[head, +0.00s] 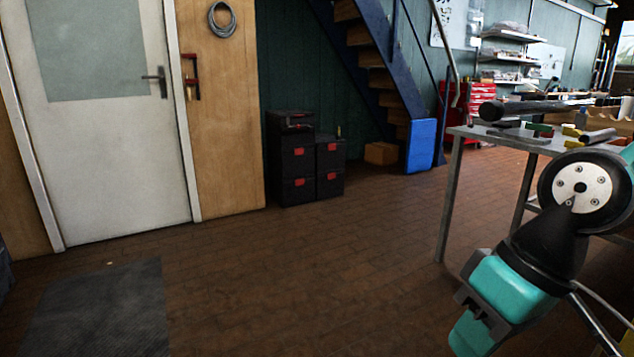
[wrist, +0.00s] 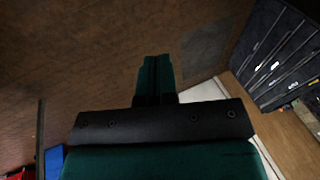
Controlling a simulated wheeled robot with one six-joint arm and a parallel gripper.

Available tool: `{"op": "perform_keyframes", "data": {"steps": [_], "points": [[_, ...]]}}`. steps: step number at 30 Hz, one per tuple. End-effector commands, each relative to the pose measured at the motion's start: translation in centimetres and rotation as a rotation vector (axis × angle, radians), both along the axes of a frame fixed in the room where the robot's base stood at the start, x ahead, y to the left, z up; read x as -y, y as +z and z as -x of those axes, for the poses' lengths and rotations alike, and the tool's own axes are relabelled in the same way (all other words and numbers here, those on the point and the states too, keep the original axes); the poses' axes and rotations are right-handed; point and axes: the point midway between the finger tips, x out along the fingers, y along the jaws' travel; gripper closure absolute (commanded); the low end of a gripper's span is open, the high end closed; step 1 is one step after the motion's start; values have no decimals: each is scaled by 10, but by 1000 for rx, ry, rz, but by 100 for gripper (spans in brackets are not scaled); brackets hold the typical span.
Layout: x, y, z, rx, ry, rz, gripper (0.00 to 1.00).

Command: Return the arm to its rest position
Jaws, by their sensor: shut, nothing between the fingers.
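My gripper (head: 470,338) hangs at the lower right of the head view, a teal body with dark parts, pointing down and to the left over the brown floor. In the wrist view its two teal fingers (wrist: 154,78) are pressed together with nothing between them. My arm's round dark joint with a light, bolted cap shows above it in the head view, in front of the workbench. The rest of my arm runs out of the picture at the right.
A workbench (head: 453,150) with tools on top stands at the right, behind my arm. Black boxes (head: 292,160) stand by the wall, left of the blue stairs (head: 375,55). A white door (head: 110,150) and a grey mat (head: 105,310) are at left. The middle floor is clear.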

Motion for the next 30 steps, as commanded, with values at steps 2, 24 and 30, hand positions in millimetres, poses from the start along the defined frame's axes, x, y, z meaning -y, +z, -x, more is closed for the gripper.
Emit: {"op": "perform_keyframes", "data": {"steps": [2, 24, 30], "points": [[-11, 4, 24, 19, 80, 14, 100], [-19, 197, 48, 35, 156, 31, 100], [-19, 261, 47, 34, 155, 31, 100]]}}
